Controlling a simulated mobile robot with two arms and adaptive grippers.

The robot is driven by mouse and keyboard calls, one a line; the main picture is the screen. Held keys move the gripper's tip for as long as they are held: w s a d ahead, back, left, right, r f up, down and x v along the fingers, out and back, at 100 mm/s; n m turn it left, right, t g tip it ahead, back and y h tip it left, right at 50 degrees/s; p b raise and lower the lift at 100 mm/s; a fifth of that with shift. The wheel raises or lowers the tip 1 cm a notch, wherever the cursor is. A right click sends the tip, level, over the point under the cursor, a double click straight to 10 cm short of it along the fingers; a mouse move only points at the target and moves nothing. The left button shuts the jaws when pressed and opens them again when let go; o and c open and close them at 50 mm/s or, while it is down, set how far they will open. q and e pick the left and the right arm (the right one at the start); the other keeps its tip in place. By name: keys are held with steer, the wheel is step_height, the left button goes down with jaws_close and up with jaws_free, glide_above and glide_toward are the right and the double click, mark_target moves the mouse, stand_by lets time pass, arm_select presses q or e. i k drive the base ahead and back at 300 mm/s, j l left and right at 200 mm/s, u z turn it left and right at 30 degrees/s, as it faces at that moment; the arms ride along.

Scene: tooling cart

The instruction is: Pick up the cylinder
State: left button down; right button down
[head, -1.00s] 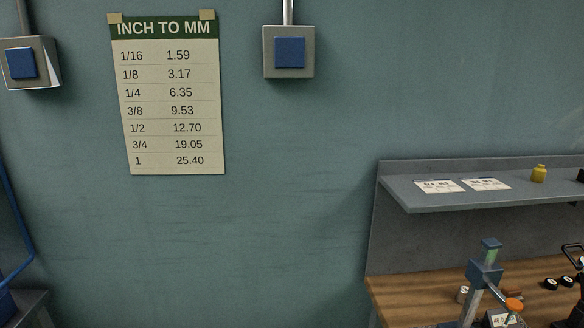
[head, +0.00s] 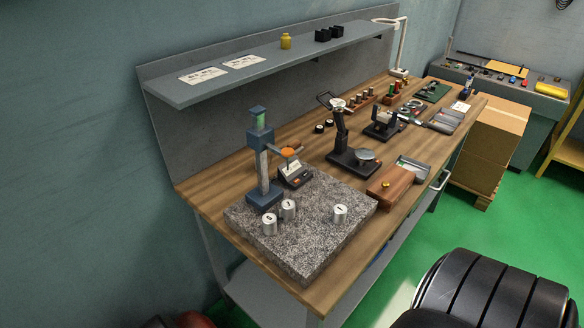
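Three short silvery cylinders with marked pale tops stand upright on a speckled grey granite plate (head: 300,245) on the wooden bench. The left cylinder (head: 269,229) is nearest the plate's front left edge. The middle cylinder (head: 288,210) stands close behind and right of it. The right cylinder (head: 340,216) stands apart, towards the plate's right side. The marks on their tops are too small to read surely. Neither of my grippers is in view.
A blue-based column stand (head: 262,165) rises at the plate's back left. A small gauge box (head: 294,174), a black press-like stand (head: 348,155) and a wooden case (head: 393,185) are near the plate. A grey shelf (head: 270,66) overhangs the bench's back.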

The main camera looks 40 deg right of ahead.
mark_target(269, 220)
steer(key=z, duration=1.35)
